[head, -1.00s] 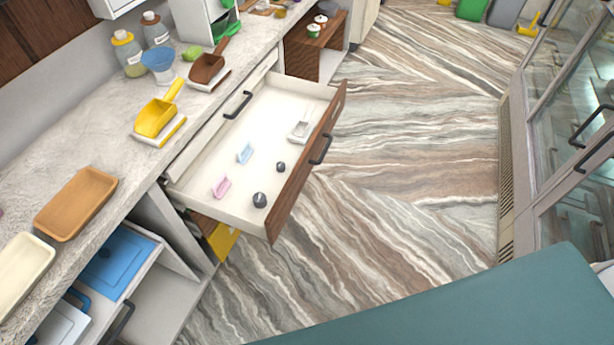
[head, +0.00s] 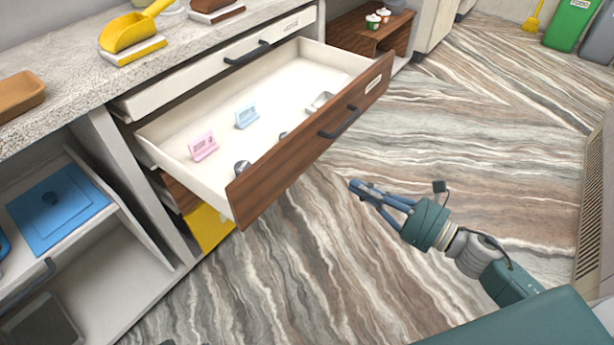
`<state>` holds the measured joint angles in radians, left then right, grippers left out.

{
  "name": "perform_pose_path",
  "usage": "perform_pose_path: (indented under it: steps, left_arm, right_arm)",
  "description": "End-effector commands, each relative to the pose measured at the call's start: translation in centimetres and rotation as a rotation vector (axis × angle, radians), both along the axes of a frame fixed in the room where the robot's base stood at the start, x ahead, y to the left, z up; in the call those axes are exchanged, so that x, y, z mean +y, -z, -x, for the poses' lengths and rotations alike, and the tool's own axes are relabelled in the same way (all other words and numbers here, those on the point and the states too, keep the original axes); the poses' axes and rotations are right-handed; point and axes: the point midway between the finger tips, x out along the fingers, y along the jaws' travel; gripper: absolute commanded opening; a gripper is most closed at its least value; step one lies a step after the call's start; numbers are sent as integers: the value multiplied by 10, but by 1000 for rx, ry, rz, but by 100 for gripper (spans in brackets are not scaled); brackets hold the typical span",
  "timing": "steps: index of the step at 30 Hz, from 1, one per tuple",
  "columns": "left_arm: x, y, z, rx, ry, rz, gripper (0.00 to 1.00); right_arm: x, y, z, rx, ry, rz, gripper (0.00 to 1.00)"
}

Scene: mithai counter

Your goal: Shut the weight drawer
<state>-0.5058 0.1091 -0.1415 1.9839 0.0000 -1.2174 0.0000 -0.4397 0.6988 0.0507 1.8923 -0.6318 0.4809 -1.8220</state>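The weight drawer (head: 300,150) stands pulled far out of the counter, with a wooden front and a dark bar handle (head: 340,122). Inside lie a pink card stand (head: 203,146), a blue card stand (head: 246,117), a dark round weight (head: 242,167), another small dark piece partly hidden by the front, and a pale scoop-like item (head: 320,101). My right gripper (head: 360,190) is in front of the drawer, over the floor, apart from the drawer front and below the handle in the picture. Its blue fingers look close together; their gap is unclear. My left gripper is not in view.
The counter top (head: 60,95) holds a yellow scoop (head: 130,32) and a brown tray (head: 18,97). An open shelf with a blue board (head: 58,205) is at left. The marble-patterned floor (head: 470,140) is clear.

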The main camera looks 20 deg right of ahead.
Motion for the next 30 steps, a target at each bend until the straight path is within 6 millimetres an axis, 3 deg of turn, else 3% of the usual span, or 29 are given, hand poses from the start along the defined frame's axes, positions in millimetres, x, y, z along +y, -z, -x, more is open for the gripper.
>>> perform_pose_path:
  steps: [4,8,21,30]
  left_arm:
    - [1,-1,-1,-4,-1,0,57]
    - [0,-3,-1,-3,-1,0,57]
    - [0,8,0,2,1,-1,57]
    - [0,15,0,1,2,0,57]
  right_arm:
    - [11,-5,2,-56,-37,53,0]
    - [20,-8,-9,-58,-38,53,0]
    - [69,-9,-74,-57,-34,50,0]
    - [92,-7,-102,-52,-33,49,0]
